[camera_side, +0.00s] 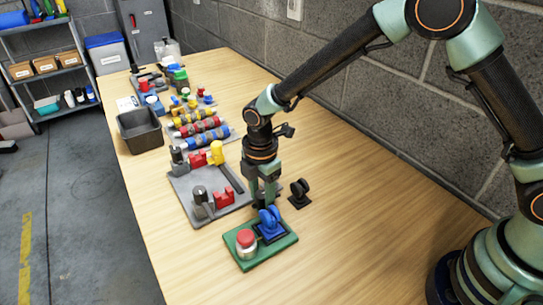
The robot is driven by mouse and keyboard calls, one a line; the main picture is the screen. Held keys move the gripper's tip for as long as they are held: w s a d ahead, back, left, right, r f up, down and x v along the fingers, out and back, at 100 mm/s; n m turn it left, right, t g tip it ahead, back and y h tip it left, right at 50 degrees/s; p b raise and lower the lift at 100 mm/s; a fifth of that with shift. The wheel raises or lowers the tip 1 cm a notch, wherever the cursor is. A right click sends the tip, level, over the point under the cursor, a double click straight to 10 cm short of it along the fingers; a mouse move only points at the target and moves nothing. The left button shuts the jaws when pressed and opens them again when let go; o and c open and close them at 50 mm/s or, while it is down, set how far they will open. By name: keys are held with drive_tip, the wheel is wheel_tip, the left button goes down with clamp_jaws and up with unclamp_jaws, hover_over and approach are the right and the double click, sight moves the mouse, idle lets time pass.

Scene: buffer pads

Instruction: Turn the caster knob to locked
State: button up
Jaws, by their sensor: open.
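A green base plate (285,245) lies on the table's near part. On it sits a blue knob-like part (269,220) on a dark square base, beside a red-topped round button (246,241). A small black part shaped like a caster (300,192) stands on the table just behind and right of the plate. I cannot tell for sure which of these is the caster knob, nor its setting. My gripper (263,201) is open and points down, just behind the blue part and left of the black part. Its fingertips overlap the blue part's top edge, so contact is unclear.
A grey fixture plate (183,191) with red, yellow and dark blocks stands left of my gripper. Behind it are a rack of coloured cylinders (205,134), a dark bin (141,130) and several small parts. The table's front right is clear. A block wall runs along the right.

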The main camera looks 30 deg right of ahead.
clamp_jaws()
drive_tip(key=shift+m, duration=0.4)
drive_tip(key=m, duration=0.4)
drive_tip(key=shift+r, duration=0.1)
drive_tip(key=m, duration=0.8)
drive_tip(key=shift+m, duration=2.5)
